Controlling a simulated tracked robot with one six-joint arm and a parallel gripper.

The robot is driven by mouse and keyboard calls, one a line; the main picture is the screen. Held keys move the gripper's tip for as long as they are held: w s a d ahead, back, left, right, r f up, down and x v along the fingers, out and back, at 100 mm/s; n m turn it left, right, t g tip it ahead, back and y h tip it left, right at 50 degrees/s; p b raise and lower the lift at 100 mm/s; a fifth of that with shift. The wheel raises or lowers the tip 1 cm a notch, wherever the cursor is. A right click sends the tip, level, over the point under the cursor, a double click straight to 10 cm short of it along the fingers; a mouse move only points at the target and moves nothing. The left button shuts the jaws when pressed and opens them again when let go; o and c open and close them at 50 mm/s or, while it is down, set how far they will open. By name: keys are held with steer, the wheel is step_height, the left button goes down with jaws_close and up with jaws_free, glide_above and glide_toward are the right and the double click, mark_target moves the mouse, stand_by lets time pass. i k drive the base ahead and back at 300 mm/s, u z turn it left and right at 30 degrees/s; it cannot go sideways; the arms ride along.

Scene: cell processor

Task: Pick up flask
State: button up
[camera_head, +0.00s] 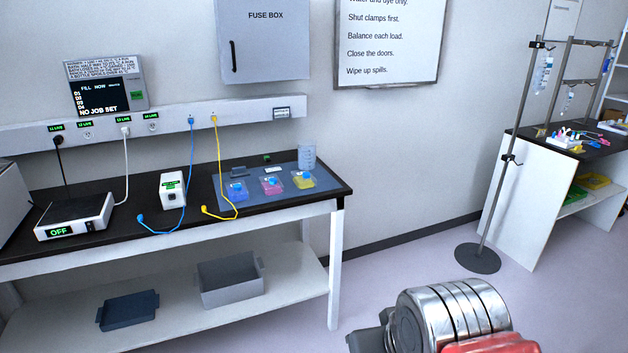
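Three small flask-like containers lie on a blue-grey mat (290,199) at the right end of the dark bench: a blue one (236,191), a pink one (271,185) and a yellow one (303,180). I cannot tell which one the task means. A clear beaker with markings (307,157) stands upright behind the yellow one. Part of my arm, silvery and red, shows at the bottom right, well apart from the bench. My gripper's fingers cannot be made out.
A blue cable (160,232) and a yellow cable (218,160) hang across the bench near the flasks. A white box (173,190) and a device reading OFF (75,216) stand left. Grey bins (231,284) sit below. A pole stand (478,258) is at right; floor between is clear.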

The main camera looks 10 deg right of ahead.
mark_target(304, 179)
steer(key=u, duration=0.2)
steer(key=i, duration=0.4)
steer(key=u, duration=0.5)
steer(key=i, duration=1.95)
steer(key=z, duration=0.3)
